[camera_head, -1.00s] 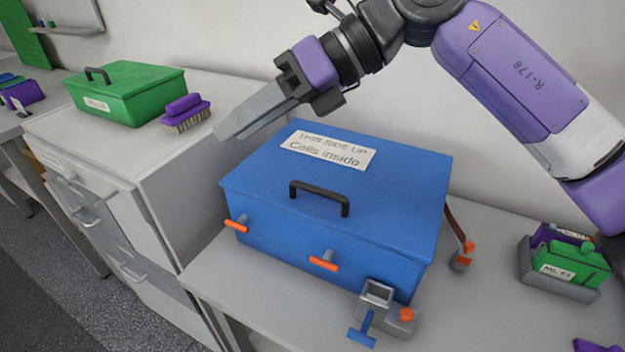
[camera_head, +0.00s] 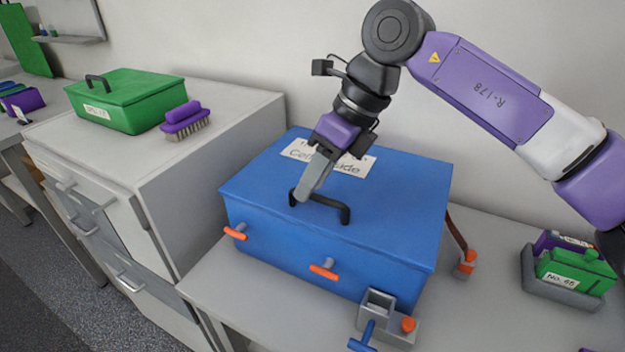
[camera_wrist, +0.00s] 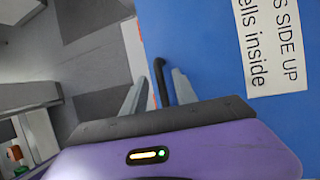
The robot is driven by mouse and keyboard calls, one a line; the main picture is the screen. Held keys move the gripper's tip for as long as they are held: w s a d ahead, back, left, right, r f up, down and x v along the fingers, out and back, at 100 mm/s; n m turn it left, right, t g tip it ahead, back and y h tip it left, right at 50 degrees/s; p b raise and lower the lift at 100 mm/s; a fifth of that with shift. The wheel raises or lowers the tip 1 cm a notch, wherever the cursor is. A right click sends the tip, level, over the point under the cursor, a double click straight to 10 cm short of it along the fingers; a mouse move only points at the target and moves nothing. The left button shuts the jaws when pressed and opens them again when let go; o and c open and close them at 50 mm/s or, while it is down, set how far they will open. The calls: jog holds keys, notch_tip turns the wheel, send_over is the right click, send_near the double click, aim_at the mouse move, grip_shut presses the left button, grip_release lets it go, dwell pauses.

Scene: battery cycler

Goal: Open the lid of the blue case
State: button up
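The blue case (camera_head: 330,255) stands on the grey bench with its lid (camera_head: 400,195) shut. A white label (camera_head: 350,163), partly hidden by my gripper, lies on the lid. A black bar handle (camera_head: 343,212) stands up near the lid's front; it also shows in the wrist view (camera_wrist: 160,82). Two orange-handled latches (camera_head: 236,232) (camera_head: 323,270) are on the front face. My gripper (camera_head: 304,196) points down at the handle's left part. In the wrist view its two fingers (camera_wrist: 158,85) are apart, with the handle between them. I cannot tell whether they touch it.
A grey clamp (camera_head: 398,330) with a blue lever and orange knob sits at the case's front right corner. A brown strap (camera_head: 456,232) with an orange-topped piece is at its right side. A green box (camera_head: 130,105) and purple brush (camera_head: 185,122) stand on the left cabinet.

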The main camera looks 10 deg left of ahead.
jog(key=shift+a+f, duration=0.1)
jog(key=shift+f, duration=0.05)
jog(key=shift+c, duration=0.4)
grip_shut()
dwell(1.0)
